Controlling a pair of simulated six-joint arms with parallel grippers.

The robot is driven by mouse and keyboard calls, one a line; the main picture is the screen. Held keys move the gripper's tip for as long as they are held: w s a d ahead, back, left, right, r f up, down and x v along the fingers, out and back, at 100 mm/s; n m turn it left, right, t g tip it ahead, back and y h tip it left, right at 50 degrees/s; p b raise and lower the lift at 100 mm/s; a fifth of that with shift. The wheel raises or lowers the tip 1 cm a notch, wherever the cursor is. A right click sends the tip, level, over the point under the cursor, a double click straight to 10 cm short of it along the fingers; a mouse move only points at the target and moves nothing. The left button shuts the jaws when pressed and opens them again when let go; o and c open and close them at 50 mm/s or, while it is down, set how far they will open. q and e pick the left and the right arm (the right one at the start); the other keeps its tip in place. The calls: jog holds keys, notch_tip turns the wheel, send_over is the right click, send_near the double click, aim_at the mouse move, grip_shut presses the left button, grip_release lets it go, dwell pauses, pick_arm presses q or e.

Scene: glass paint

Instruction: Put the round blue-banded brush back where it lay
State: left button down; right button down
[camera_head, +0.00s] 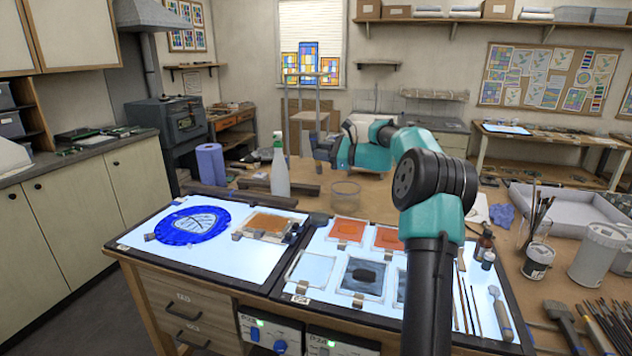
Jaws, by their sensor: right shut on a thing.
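My right gripper (322,148) is above the back of the workbench, over the area between the spray bottle and the glass jar (346,194). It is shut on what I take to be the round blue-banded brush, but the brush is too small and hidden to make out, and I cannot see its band. Several slim brushes (470,305) lie side by side at the right end of the light panel (325,300), next to a thicker grey-handled tool (501,312). My right arm covers part of the panel left of them. My left gripper is not in view.
A spray bottle (280,172) stands at the back. A blue painted disc (192,224) and orange glass pieces (347,229) lie on the lit panels. Small bottles (485,243), a brush pot (538,261) and a white canister (597,253) stand at the right.

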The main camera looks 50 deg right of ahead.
jog(key=shift+n+g, duration=0.3)
jog(key=shift+n+g, duration=2.4)
jog(key=shift+g, duration=0.7)
jog(key=shift+t, duration=0.3)
jog(key=shift+m+t, duration=2.7)
jog(key=shift+t, duration=0.4)
jog(key=shift+g, duration=0.3)
